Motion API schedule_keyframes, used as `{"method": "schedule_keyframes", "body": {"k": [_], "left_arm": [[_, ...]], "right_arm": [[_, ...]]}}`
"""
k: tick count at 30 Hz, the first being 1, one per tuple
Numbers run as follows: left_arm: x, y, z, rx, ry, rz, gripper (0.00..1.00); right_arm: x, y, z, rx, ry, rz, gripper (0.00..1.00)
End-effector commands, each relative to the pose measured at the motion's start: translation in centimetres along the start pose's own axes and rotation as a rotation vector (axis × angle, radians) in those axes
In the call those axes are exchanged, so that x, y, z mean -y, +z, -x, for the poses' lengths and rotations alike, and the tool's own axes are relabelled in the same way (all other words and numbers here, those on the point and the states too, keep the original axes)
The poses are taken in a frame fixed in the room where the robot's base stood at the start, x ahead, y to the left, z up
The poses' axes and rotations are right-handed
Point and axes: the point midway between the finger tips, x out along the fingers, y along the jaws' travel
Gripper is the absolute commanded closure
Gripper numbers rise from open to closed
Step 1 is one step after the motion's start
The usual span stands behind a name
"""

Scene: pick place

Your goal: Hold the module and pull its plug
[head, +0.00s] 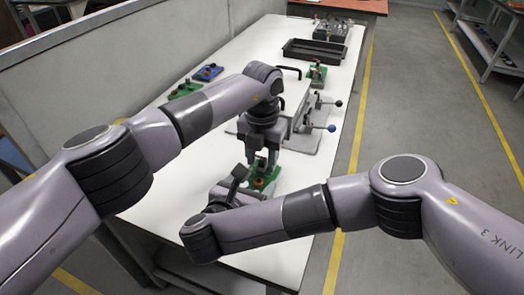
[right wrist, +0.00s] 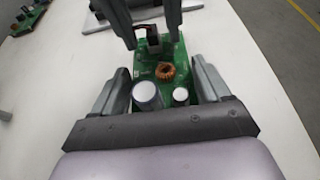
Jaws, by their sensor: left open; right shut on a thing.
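The module is a green circuit board (right wrist: 145,73) with a copper coil and round capacitors, and it also shows in the head view (head: 274,172). My right gripper (right wrist: 163,82) is shut on the module, one finger along each side edge. At the board's far end is a connector with a plug (right wrist: 153,41). My left gripper (right wrist: 153,32) is open, pointing down, with one finger on each side of the plug. It also shows in the head view (head: 261,162). Whether its fingers touch the plug, I cannot tell.
A grey fixture (head: 303,140) with levers, one blue-knobbed (head: 331,128), stands just beyond my left gripper. Blue (head: 208,73) and green (head: 185,90) boards lie at left. The white table (head: 285,255) is bare in front.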

Motion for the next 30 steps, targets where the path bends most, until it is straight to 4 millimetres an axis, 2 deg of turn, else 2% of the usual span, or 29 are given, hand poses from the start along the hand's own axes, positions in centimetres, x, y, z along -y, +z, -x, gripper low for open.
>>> {"method": "schedule_keyframes", "body": {"k": [3,4,6,8,10,11,13,23,26,30], "left_arm": [[0.0,0.0,0.0,0.000,0.000,0.000,0.55],[0.0,0.0,0.0,0.000,0.000,0.000,0.59],[0.0,0.0,0.0,0.000,0.000,0.000,0.81],[0.0,0.0,0.0,0.000,0.000,0.000,1.00],[0.0,0.0,0.0,0.000,0.000,0.000,1.00],[0.0,0.0,0.0,0.000,0.000,0.000,0.78],[0.0,0.0,0.0,0.000,-0.001,0.000,0.55],[0.0,0.0,0.2,0.000,-0.001,0.000,0.55],[0.0,0.0,0.8,0.001,-0.001,-0.001,0.55],[0.0,0.1,2.9,0.003,0.001,-0.002,0.55]], "right_arm": [[0.0,0.0,0.0,0.000,0.000,0.000,0.79],[0.0,0.0,0.0,0.000,0.000,0.000,0.79],[0.0,0.0,0.0,0.000,0.000,0.000,0.79],[0.0,0.0,0.0,0.000,0.000,0.000,0.79],[0.0,0.0,0.0,0.000,0.000,0.000,0.79],[0.0,0.0,0.0,0.000,0.000,0.000,0.79],[0.0,0.0,0.0,0.000,0.000,0.000,0.79],[0.0,0.0,0.0,0.000,0.000,0.000,0.79],[0.0,0.0,0.0,0.000,0.000,0.000,0.79],[0.0,0.0,0.0,0.000,0.000,0.000,0.79]]}}
